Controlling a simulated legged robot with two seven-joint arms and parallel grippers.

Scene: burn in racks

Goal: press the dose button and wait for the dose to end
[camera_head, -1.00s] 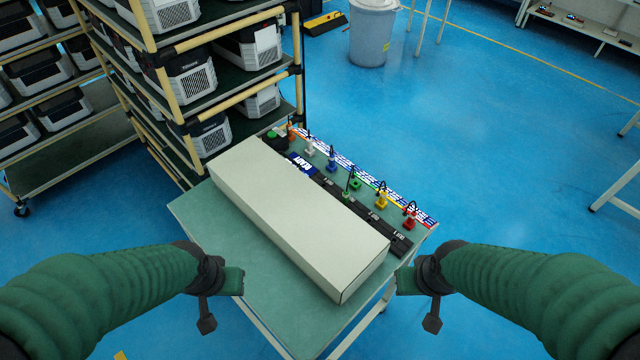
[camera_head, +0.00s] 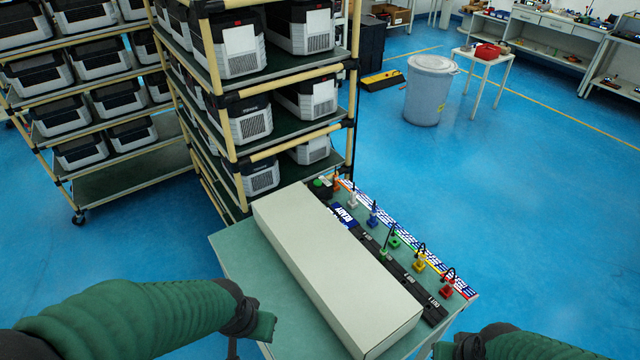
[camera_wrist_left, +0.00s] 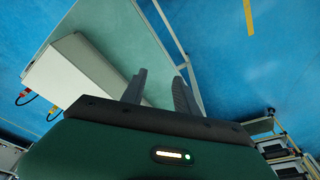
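A round green button (camera_head: 320,184) sits on a black base at the far end of the dosing panel, beside the rack. A small blue display (camera_head: 343,215) is near it; its text is too small to read surely. A long pale box (camera_head: 330,270) lies along the bench in front of the panel. My left gripper (camera_head: 262,328) is over the bench's near left edge, well away from the button; in the left wrist view its two fingers (camera_wrist_left: 160,90) are apart with nothing between them. My right gripper (camera_head: 446,350) is at the bottom edge, its fingers hidden.
Coloured plugs with cables, such as the red one (camera_head: 447,289), line the panel's far side. A shelf rack (camera_head: 290,155) of grey-black units stands close behind the bench (camera_head: 235,260). A grey bin (camera_head: 430,90) stands farther back. Blue floor is free at right.

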